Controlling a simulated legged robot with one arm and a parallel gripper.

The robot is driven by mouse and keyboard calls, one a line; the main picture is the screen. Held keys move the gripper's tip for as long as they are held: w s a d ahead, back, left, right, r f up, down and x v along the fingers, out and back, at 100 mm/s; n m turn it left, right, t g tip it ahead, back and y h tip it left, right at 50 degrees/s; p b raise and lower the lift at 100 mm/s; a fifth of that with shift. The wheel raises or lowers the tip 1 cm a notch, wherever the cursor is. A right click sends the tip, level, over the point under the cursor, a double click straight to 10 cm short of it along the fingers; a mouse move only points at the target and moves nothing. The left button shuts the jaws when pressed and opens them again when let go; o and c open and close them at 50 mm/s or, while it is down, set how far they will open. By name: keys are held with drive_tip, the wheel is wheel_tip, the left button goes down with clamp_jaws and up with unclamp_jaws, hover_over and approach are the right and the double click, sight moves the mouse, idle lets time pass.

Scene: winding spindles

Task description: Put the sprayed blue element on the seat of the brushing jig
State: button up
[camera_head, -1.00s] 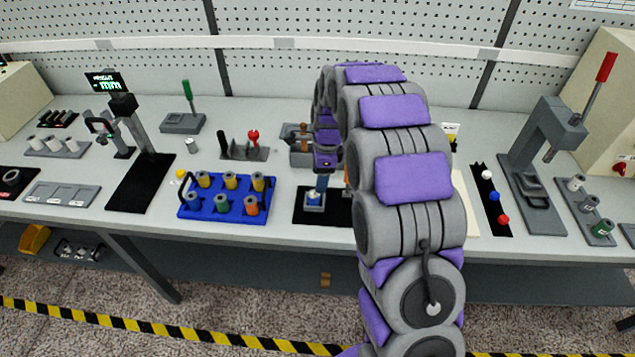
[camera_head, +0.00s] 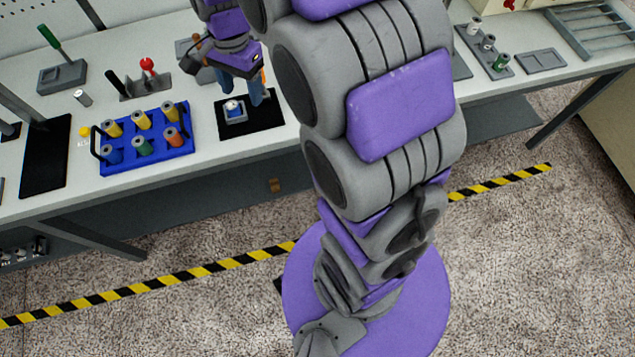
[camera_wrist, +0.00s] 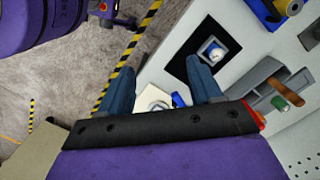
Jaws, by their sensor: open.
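A small blue element (camera_head: 234,107) with a pale top sits in a grey block on a black mat (camera_head: 262,117). It also shows in the wrist view (camera_wrist: 213,51), beyond the right-hand finger. My gripper (camera_head: 246,88) is open and empty, above the far right part of the mat. In the wrist view its two blue-grey fingers (camera_wrist: 161,82) stand wide apart, with the element outside the gap. A grey fixture with a wooden-handled tool (camera_wrist: 280,86), perhaps the brushing jig, lies right of the mat there. In the head view my gripper partly hides it; its seat is unclear.
A blue rack (camera_head: 148,158) with several coloured spools stands left of the mat. Behind it is a grey stand with a red knob (camera_head: 147,82). A white sheet (camera_wrist: 150,97) shows between the fingers. My arm hides the bench's middle right.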

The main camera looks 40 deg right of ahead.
drive_tip(key=s+n+g+h, duration=0.1)
drive_tip(key=s+n, duration=1.1)
drive_tip(key=s, duration=1.5)
drive_tip(key=shift+s+r, duration=0.3)
drive_tip(key=shift+s, duration=0.05)
drive_tip(key=shift+a, duration=0.15)
drive_tip(key=shift+c, duration=0.5)
